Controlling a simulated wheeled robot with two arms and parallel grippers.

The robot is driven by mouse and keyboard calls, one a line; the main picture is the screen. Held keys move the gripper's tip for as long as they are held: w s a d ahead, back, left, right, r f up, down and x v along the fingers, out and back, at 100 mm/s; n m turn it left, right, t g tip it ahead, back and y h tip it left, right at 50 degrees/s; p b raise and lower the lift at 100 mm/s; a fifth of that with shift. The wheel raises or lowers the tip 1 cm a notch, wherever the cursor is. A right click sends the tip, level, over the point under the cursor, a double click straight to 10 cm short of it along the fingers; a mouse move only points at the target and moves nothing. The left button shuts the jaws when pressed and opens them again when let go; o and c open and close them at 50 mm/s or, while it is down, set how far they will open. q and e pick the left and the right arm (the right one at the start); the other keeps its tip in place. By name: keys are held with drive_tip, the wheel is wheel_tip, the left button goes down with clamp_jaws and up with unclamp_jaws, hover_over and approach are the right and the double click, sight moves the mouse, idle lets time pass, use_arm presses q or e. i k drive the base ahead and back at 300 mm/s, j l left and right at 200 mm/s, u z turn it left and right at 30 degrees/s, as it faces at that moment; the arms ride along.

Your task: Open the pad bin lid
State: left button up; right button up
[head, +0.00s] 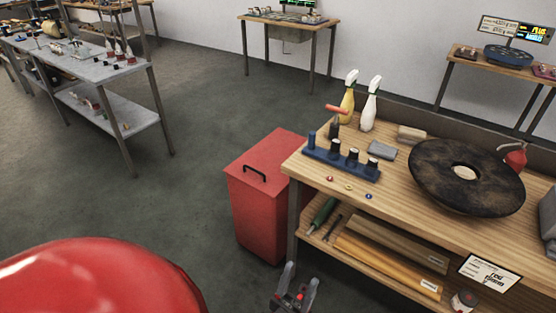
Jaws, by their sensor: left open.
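The pad bin (262,212) is a red box standing on the floor at the left end of the wooden workbench. Its red lid (281,156) lies shut on top. A black bar handle (255,174) sits on the lid near its front left edge. My left gripper (301,274) is at the bottom of the head view, in front of the bin and lower in the picture than the handle. Its two fingers are apart, with nothing seen between them. It is not touching the handle. My right gripper is not in view.
The wooden workbench (395,192) stands right of the bin, its corner and leg close beside it. It carries a blue holder (340,164), spray bottles (369,105) and a dark round pad (435,165). Floor left of the bin is clear up to a grey shelf table (130,70).

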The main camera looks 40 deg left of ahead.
sight(259, 168)
drive_tip(key=u, duration=0.9)
